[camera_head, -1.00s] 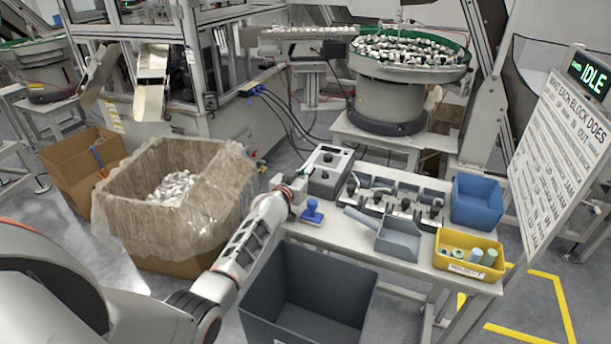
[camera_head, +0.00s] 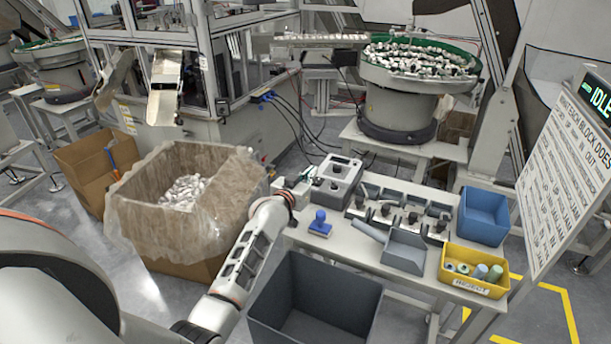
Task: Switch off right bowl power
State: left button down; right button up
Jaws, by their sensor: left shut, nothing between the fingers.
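The right bowl feeder (camera_head: 421,62), a round drum with a green rim full of small pale parts, stands on its own stand at the back right. A grey control box (camera_head: 338,180) with dark knobs and a small display sits at the left back of the work table (camera_head: 345,248). Its switch positions are too small to read. My left gripper (camera_head: 304,178) is shut and empty at the left edge of the control box. I cannot tell whether it touches the box. My right gripper is out of view.
On the table are a blue-handled stamp (camera_head: 320,224), a row of fixtures (camera_head: 400,210), a grey scoop (camera_head: 404,250), a blue bin (camera_head: 484,215) and a yellow reject bin (camera_head: 473,268). A dark bin (camera_head: 315,300) stands in front; a lined carton (camera_head: 185,200) stands left. A sign (camera_head: 565,185) is at right.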

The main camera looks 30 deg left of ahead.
pick_arm(q)
jog(key=s, duration=0.1)
jog(key=s+r, duration=0.1)
jog(key=s, duration=0.2)
jog(key=shift+s+d+r, duration=0.1)
jog(key=shift+d+r, duration=0.05)
jog(key=shift+r, duration=0.2)
jog(key=shift+f, duration=0.1)
